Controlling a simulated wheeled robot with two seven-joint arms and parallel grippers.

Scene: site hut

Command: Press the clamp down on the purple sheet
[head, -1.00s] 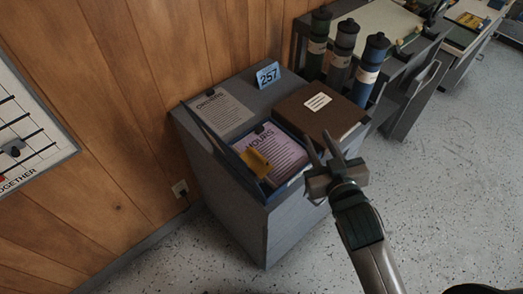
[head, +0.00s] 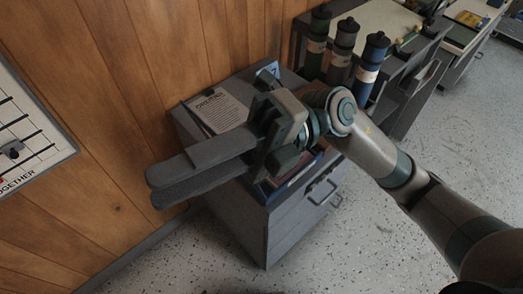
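My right gripper (head: 152,188) reaches in from the right across the grey cabinet (head: 235,220). Its two long grey fingers lie against each other and point left, with no gap showing; I see nothing between them. The gripper and wrist cover the purple sheet and its clamp almost wholly. Only the blue edge of their tray (head: 284,187) shows below the gripper. Whether the gripper touches the clamp or sheet cannot be seen. My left gripper is not in view.
A pale printed sheet (head: 215,108) lies at the cabinet top's back left. A blue sign (head: 267,72) stands behind, partly covered. Several capped bottles, one blue (head: 368,70), stand at the back right. Wood wall is left; speckled floor (head: 370,230) is clear in front.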

